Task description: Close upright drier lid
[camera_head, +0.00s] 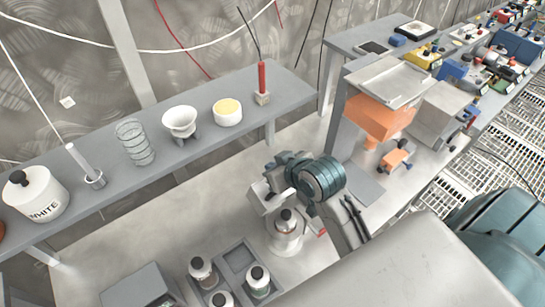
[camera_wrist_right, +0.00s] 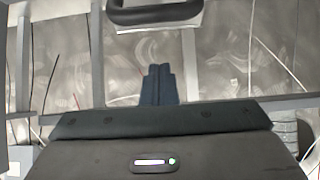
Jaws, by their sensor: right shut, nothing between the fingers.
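A large pale, smooth panel (camera_head: 400,275), which looks like the raised drier lid, fills the lower right of the head view. The rest of the drier cannot be made out. In the right wrist view a dark loop handle (camera_wrist_right: 155,12) on a pale surface shows at the top edge. My right gripper (camera_wrist_right: 158,85) is shut and empty, its dark fingers together below the handle and apart from it in the picture. In the head view my right arm with teal joints shows beyond the panel, but its fingertips are not clear. My left gripper does not show.
A grey shelf (camera_head: 190,150) along the wall holds a white jar (camera_head: 38,198), a wire coil, a bowl and a red stick. Bottles (camera_head: 258,280) stand in a grey tray at the bottom. An orange and grey machine (camera_head: 375,120) and crowded benches stand upper right.

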